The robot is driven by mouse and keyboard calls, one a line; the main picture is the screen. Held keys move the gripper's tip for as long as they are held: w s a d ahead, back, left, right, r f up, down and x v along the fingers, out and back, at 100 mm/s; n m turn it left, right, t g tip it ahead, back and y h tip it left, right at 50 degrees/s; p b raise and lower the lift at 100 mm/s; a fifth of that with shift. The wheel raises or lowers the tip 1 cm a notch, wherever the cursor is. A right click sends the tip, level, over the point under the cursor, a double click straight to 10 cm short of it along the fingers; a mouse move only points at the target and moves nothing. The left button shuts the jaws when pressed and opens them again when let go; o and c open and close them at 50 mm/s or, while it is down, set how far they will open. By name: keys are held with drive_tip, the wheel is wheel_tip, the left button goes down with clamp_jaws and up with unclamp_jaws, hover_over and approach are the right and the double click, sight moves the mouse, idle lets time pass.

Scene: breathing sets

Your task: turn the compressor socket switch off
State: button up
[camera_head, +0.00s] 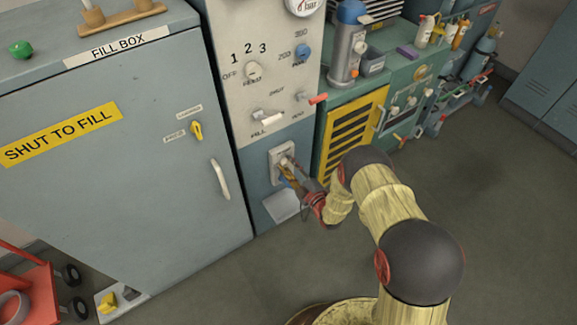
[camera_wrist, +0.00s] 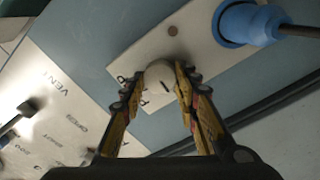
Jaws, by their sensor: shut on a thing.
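The compressor socket switch (camera_wrist: 160,78) is a pale round knob with a dark mark, on a white socket plate (camera_wrist: 190,38) in the wrist view. My gripper (camera_wrist: 161,73) is shut on the knob, with one yellow finger on each side. A blue plug (camera_wrist: 236,24) with a dark cable sits at the other end of the plate. In the head view the socket plate (camera_head: 280,152) is low on the panel below the red-tipped lever.
The fill box (camera_head: 130,130) with a white handle stands left of the panel. A yellow grille (camera_head: 351,132) on the green cabinet stands close to the right. A VENT panel (camera_wrist: 65,120) with a lever is left in the wrist view. Open floor (camera_head: 480,190) lies right.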

drive_tip(key=o, duration=1.1)
drive_tip(key=shift+o, duration=0.2)
drive_tip(key=v, duration=1.2)
